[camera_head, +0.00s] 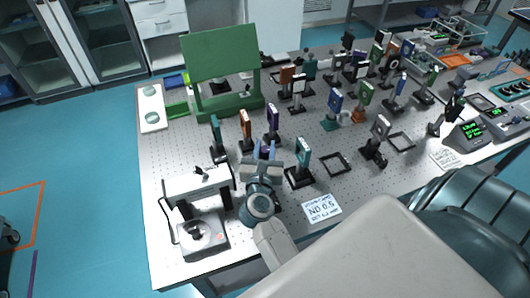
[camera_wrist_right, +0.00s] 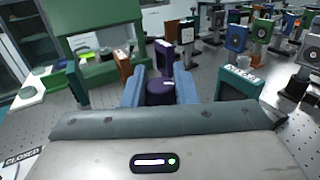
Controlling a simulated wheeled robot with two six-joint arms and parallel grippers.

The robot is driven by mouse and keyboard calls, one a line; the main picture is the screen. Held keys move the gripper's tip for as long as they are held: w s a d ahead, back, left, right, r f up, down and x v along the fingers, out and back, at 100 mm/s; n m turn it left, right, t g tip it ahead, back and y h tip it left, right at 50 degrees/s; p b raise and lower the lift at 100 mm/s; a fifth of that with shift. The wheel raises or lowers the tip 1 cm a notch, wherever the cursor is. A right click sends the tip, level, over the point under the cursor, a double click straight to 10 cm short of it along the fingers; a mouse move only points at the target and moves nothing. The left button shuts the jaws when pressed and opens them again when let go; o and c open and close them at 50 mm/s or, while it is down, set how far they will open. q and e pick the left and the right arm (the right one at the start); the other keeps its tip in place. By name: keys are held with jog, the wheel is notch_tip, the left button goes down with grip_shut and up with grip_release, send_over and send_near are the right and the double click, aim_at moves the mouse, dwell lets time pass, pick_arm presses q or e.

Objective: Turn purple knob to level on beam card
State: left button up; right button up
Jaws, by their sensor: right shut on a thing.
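The purple knob (camera_wrist_right: 160,88) shows in the right wrist view, between the light blue fingers of my right gripper (camera_wrist_right: 160,94), which is shut on it. In the head view my right gripper (camera_head: 265,152) is at the front of the table, and the hand hides the knob. A purple-faced upright mount (camera_head: 272,120) stands just beyond the fingers and also shows in the wrist view (camera_wrist_right: 187,38). A white card with printed text (camera_head: 322,207), reading roughly "NO 0.5", lies on the table to the right. I cannot tell whether it is the beam card. My left gripper is not in view.
A teal mount (camera_head: 301,160) stands close right of my right gripper. Orange (camera_head: 246,126) and dark teal (camera_head: 217,135) mounts stand to its left. A white device (camera_head: 198,186) and a grey box (camera_head: 202,238) are at the front left. A green board (camera_head: 220,53) stands behind.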

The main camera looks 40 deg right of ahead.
dwell(0.3)
jog(key=o, duration=1)
jog(key=shift+c, duration=0.2)
